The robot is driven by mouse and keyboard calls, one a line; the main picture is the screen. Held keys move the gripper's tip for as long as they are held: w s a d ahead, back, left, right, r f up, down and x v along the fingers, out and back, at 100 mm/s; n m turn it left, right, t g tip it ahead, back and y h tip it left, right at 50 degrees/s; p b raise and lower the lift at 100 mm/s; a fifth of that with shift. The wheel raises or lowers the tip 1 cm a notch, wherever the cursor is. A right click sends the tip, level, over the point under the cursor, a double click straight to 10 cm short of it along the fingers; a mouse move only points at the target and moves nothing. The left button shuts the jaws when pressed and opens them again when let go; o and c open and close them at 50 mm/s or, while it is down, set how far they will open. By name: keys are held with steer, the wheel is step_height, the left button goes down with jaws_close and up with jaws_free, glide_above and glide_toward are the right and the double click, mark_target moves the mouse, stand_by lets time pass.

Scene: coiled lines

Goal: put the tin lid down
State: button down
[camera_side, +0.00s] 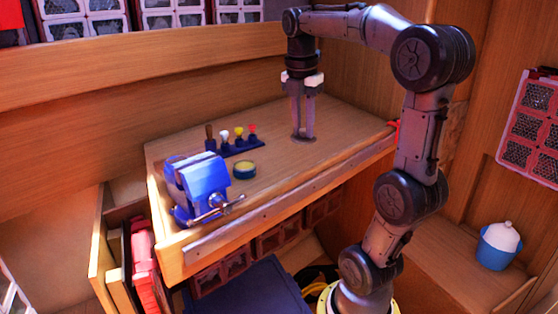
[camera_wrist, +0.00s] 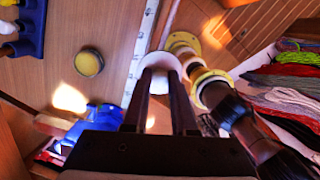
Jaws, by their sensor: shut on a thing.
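My gripper (camera_side: 303,136) is shut on the tin lid (camera_side: 304,141), a small thin disc at its fingertips over the right part of the wooden bench. In the wrist view the fingertips (camera_wrist: 161,73) meet on the lid, a pale round disc (camera_wrist: 160,59). It overlaps the bench's metal-strip edge in that picture. I cannot tell whether the lid touches the bench top.
A blue vise (camera_side: 198,186) stands at the bench's left end. A blue rack (camera_side: 237,147) with several coloured-handled tools is behind the tin. The bench top (camera_side: 338,128) around my gripper looks clear. A white-and-blue jar (camera_side: 498,247) stands on a lower surface at right.

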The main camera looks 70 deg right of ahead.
steer(key=w+d+f, duration=0.8)
steer(key=d+f, duration=0.1)
steer(key=shift+w+d, duration=0.2)
steer(key=shift+w, duration=0.2)
steer(key=shift+w+d+f, duration=0.15)
steer(key=shift+f, duration=0.15)
steer(key=shift+w+d+f, duration=0.1)
steer(key=shift+d+f, duration=0.05)
steer(key=shift+f, duration=1.5)
steer(key=shift+f, duration=0.15)
steer(key=c, duration=0.7)
jaws_free()
